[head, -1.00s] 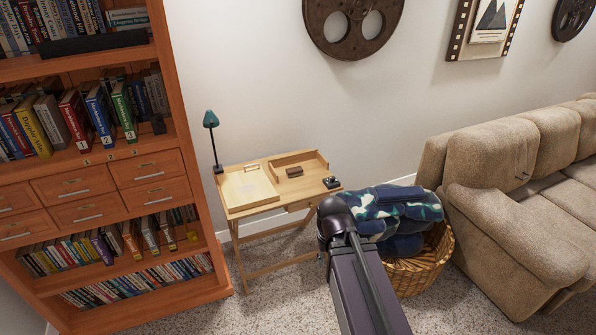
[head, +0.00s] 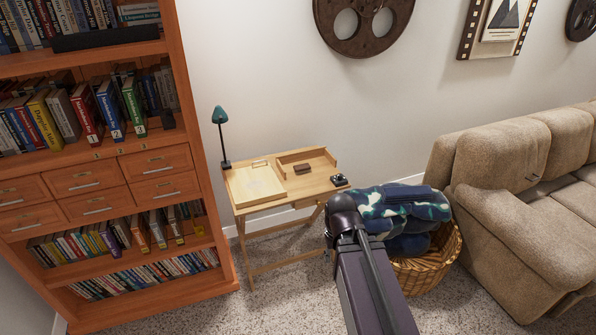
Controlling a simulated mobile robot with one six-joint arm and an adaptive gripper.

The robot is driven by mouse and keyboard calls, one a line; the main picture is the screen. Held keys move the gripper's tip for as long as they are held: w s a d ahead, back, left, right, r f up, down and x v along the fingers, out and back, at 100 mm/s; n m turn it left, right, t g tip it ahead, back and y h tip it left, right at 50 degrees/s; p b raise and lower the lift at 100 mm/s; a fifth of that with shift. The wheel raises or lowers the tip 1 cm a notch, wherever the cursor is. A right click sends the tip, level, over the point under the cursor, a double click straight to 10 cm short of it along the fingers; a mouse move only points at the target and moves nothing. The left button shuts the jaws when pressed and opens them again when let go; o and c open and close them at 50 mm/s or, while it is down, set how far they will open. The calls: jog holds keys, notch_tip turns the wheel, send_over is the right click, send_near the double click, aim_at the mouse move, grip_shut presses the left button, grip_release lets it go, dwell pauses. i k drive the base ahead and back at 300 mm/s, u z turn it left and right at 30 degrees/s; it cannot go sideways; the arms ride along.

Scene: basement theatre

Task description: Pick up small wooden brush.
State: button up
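A small dark-brown wooden item (head: 302,169), which looks like the brush, lies on the small wooden desk (head: 259,207), in front of a low raised wooden ledge at its back. It is too small to make out bristles. My arm reaches up from the bottom of the head view, with its dark joint in front of the desk's right side. My gripper is not visible, so its state and its distance from the brush do not show.
A bookcase (head: 212,262) stands left. A wicker basket (head: 428,273) of blankets (head: 400,205) and a beige sofa (head: 515,225) stand right. Carpet shows below the desk.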

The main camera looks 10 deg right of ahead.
aim_at(299, 169)
jog(key=u, duration=4.4)
jog(key=i, duration=0.1)
jog(key=z, duration=2.7)
jog(key=i, duration=1.95)
jog(key=u, duration=0.05)
